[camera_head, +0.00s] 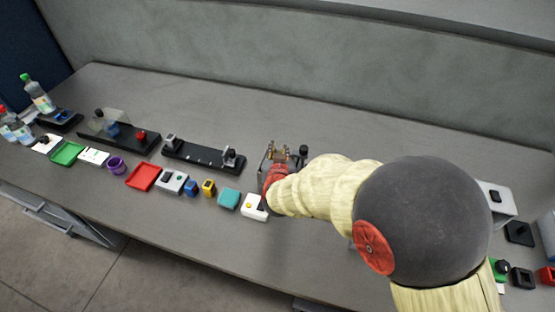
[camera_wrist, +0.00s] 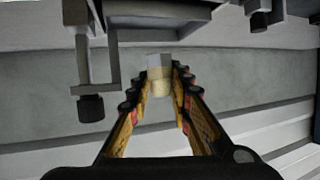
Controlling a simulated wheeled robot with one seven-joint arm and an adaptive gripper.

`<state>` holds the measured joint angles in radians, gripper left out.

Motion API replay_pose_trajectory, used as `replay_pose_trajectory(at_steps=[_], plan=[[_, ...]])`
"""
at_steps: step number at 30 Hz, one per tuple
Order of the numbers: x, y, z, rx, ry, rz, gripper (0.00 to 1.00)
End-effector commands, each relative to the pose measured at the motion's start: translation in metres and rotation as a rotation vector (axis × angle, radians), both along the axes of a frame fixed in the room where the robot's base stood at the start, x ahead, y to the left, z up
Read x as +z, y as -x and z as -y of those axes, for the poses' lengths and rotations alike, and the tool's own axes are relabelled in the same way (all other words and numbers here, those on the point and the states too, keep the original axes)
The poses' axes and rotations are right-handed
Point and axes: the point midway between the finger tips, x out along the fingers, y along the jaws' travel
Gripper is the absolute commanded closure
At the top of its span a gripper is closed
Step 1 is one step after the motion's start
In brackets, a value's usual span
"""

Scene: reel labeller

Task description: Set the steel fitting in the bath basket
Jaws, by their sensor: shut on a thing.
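My gripper (camera_wrist: 158,88) is shut on a small pale grey and cream piece, which looks like the steel fitting (camera_wrist: 159,68), held between the fingertips in the wrist view. In the head view my arm reaches to a small fixture (camera_head: 287,153) with brass-coloured parts and a black knob, and covers much of it. The fitting cannot be made out there.
Left of the fixture stand a black rail station (camera_head: 203,156), a white box (camera_head: 254,206), a teal block (camera_head: 229,199) and a red tray (camera_head: 143,176). Bottles (camera_head: 38,93) stand at the far left. The bench behind the stations is clear up to the wall.

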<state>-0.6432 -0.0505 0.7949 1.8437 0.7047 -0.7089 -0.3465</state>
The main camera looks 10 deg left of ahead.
Motion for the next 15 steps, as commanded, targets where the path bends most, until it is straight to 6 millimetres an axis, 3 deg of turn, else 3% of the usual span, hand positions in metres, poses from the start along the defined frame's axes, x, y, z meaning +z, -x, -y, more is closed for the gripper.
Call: replay_pose_trajectory(at_steps=[5,12,15], plan=[[-0.008,-0.006,-0.003,0.000,0.000,0.001,1.00],[-0.041,-0.010,-0.005,-0.001,0.001,0.000,1.00],[-0.045,-0.010,-0.006,0.000,0.000,0.001,1.00]])
